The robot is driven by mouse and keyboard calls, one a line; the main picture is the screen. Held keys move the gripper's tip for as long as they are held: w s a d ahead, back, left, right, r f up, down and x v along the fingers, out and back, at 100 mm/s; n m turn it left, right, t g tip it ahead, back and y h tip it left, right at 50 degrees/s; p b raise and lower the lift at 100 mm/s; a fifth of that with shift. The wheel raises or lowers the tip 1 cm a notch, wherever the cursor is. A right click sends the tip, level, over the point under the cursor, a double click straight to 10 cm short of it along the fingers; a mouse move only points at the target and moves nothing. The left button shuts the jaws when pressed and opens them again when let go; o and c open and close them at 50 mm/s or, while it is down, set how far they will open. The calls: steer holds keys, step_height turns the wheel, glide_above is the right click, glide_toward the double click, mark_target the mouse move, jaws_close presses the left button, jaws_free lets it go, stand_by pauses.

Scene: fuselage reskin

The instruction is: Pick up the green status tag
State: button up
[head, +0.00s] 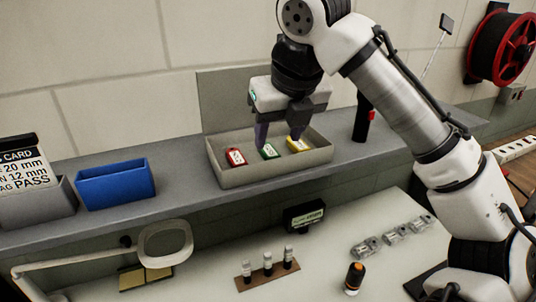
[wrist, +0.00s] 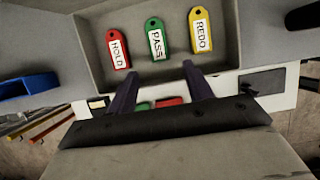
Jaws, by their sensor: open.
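The green status tag (head: 269,151) lies in a grey open tray (head: 262,173) on the shelf, between a red tag (head: 236,157) and a yellow tag (head: 299,145). In the wrist view the green tag (wrist: 156,39) reads PASS, the red tag (wrist: 118,48) HOLD and the yellow tag (wrist: 199,30) REDO. My gripper (head: 278,140) is open and empty, pointing down over the tray. In the wrist view its two fingers (wrist: 162,90) stand apart, with the green tag beyond the tips, roughly in line with the gap. I see no contact with a tag.
A blue bin (head: 116,184) and a card holder (head: 38,204) stand to the left on the shelf. A black and red tool (head: 363,118) stands right of the tray. The tray has a tall back panel (head: 225,98). A lower bench (head: 210,268) holds small parts.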

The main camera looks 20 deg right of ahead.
mark_target(273, 155)
steer(key=b+x, duration=0.3)
steer(key=shift+f, duration=0.3)
steer(key=shift+w+f+b, duration=0.35)
steer(key=shift+f+b, duration=0.25)
steer(key=shift+b, duration=0.05)
steer(key=shift+r, duration=0.1)
steer(key=c, duration=1.1)
steer(key=shift+o, duration=0.2)
